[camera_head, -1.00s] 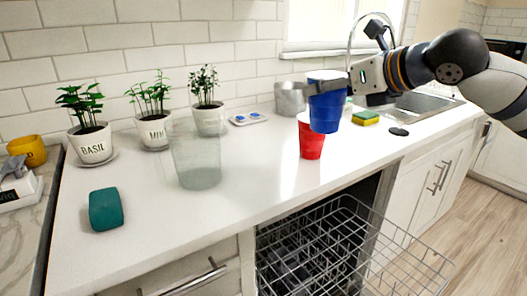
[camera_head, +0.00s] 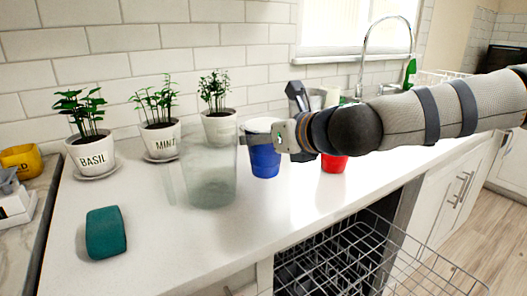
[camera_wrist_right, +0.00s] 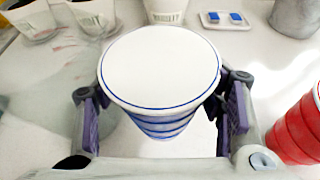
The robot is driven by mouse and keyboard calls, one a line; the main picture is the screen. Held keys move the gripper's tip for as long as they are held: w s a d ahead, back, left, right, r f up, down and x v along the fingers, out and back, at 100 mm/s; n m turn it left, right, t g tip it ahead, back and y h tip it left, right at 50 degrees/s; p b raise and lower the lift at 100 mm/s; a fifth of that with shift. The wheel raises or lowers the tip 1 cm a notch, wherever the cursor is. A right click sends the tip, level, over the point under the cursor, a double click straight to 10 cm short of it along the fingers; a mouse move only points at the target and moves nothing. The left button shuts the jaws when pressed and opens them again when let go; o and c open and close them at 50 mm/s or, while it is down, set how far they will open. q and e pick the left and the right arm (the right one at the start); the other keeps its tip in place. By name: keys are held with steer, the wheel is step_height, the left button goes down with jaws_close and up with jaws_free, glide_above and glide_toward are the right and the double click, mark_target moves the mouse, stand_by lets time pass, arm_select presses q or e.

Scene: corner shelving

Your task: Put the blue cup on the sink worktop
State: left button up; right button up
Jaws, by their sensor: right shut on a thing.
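The blue cup (camera_head: 264,162) is upright over the white sink worktop (camera_head: 165,235), between a clear glass and a red cup. It has a white rim and a white top face, seen from above in the right wrist view (camera_wrist_right: 160,68). My right gripper (camera_head: 282,137) is shut on it, with purple-padded fingers on either side (camera_wrist_right: 160,100). The cup's base is at or just above the worktop; I cannot tell whether it touches. My left gripper is not in view.
The clear glass (camera_head: 210,180) stands close left of the blue cup. The red cup (camera_head: 334,164) stands to the right, partly behind my arm. Potted herbs (camera_head: 92,155) line the wall. A teal sponge-like block (camera_head: 106,232) lies front left. The dishwasher rack (camera_head: 350,255) is open below.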

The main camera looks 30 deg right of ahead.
steer(key=shift+d+f, duration=0.1)
steer(key=shift+f, duration=1.5)
steer(key=o, duration=0.9)
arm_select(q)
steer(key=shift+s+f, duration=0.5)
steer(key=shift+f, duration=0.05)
arm_select(e)
steer(key=shift+o, duration=0.2)
steer(key=shift+r, duration=0.1)
